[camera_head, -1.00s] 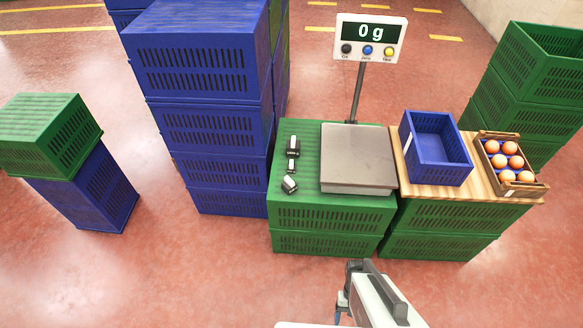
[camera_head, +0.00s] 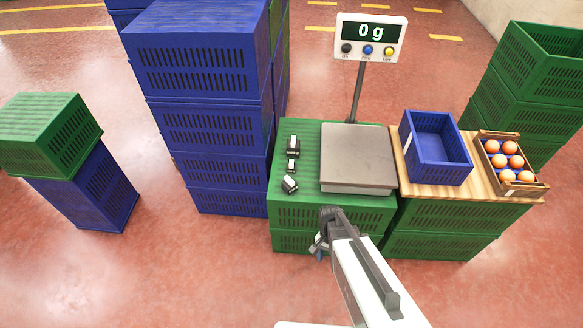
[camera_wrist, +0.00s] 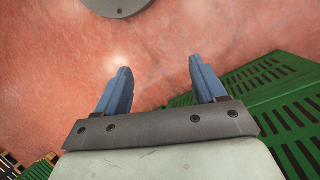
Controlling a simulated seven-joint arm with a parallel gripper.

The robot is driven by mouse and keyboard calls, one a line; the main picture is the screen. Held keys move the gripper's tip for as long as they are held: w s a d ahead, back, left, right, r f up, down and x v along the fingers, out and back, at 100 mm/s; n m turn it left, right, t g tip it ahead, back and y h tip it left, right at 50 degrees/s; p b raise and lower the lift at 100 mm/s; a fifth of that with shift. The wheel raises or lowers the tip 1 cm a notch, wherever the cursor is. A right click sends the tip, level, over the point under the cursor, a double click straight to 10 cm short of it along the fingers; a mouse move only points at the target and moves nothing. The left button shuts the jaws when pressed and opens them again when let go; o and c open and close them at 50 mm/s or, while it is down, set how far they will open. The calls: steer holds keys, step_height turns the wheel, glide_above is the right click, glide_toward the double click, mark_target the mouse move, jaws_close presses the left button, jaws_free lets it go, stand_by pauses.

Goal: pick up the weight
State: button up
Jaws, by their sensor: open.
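Several small dark weights with pale bands stand in a row on the left part of the green crate top in the head view: a far weight (camera_head: 293,146), a small middle weight (camera_head: 292,165) and a near weight (camera_head: 290,184) that looks tilted. My gripper (camera_head: 318,249) is in front of the green crate's near side, below and to the right of the weights, apart from them. In the wrist view my gripper (camera_wrist: 158,85) shows two blue fingers spread apart with only red floor between them. No weight shows in the wrist view.
A scale (camera_head: 357,157) sits right of the weights, its display (camera_head: 370,33) reading 0 g. Stacked blue crates (camera_head: 215,125) rise close on the left.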

steer(key=w+a+r+m+t, duration=0.25)
steer(key=w+a+r, duration=0.35)
steer(key=w+a, duration=0.4)
step_height(320, 180, up, 16)
steer(key=m+t+y, duration=0.1)
steer(key=m+t, duration=0.1)
steer(key=m, duration=0.8)
glide_above(292, 162)
steer(key=shift+g, duration=0.25)
steer(key=f, duration=0.8)
steer(key=shift+w+a+f, duration=0.1)
steer(key=shift+w, duration=0.15)
steer(key=shift+s+f, duration=0.15)
steer(key=shift+f, duration=1.2)
steer(key=shift+s+f, duration=0.15)
steer(key=shift+f, duration=1.15)
steer(key=c, duration=1.2)
steer(key=shift+r, duration=0.1)
